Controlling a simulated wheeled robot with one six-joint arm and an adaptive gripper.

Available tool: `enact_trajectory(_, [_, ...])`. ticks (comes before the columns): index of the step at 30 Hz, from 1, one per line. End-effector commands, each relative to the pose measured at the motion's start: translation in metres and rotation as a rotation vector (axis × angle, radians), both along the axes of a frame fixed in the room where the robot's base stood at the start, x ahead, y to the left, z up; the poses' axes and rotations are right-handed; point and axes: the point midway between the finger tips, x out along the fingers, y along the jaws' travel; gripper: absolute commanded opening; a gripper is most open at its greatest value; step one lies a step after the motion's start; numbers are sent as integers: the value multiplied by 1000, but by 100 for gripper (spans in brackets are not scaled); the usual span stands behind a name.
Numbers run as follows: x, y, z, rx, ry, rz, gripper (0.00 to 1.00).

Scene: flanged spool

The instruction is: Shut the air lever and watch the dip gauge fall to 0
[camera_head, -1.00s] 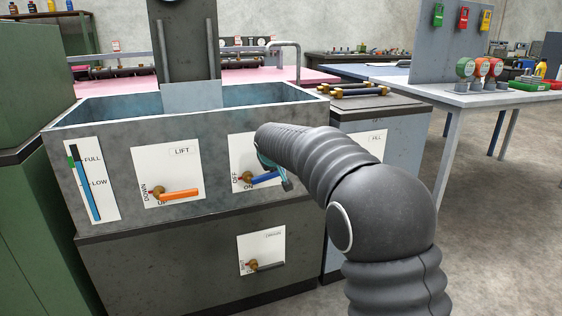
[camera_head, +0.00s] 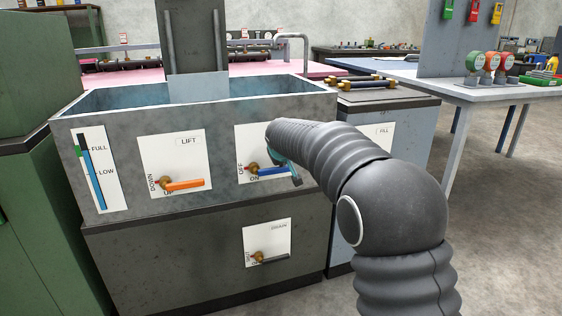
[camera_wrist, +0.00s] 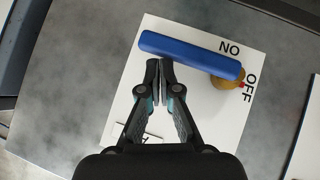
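The blue lever (camera_head: 273,171) sits on a white ON/OFF plate (camera_head: 251,144) on the tank's front; its title is hidden by my arm. The lever lies crosswise, its handle pointing right by the ON mark. It also shows in the wrist view as a blue bar (camera_wrist: 190,55) on a brass pivot (camera_wrist: 228,78). My gripper (camera_wrist: 160,65) has its fingertips together beside the lever's handle, on the side away from the ON word. I cannot tell whether they touch it. Nothing is between the fingers. I cannot make out a dip gauge reading.
An orange LIFT lever (camera_head: 184,185) is left of the blue one, and a grey lever (camera_head: 270,257) is below. A FULL/LOW level gauge (camera_head: 99,170) is at the tank's left. A green cabinet (camera_head: 45,230) stands left. A table (camera_head: 470,95) with several dials stands right.

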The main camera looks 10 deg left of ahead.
Motion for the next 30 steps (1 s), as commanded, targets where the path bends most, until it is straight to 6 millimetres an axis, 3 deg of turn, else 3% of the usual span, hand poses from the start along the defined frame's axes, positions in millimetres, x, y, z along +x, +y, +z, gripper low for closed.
enact_trajectory(1, [0,-3,-7,-7,12,-5,0])
enact_trajectory(5, [0,-3,-1,-7,12,-5,0])
enact_trajectory(13, [-1,-1,50,-2,2,-2,0])
enact_trajectory(21, [-38,-21,83,0,-3,-1,0])
enact_trajectory(30, [-60,-33,108,-1,-1,-1,0])
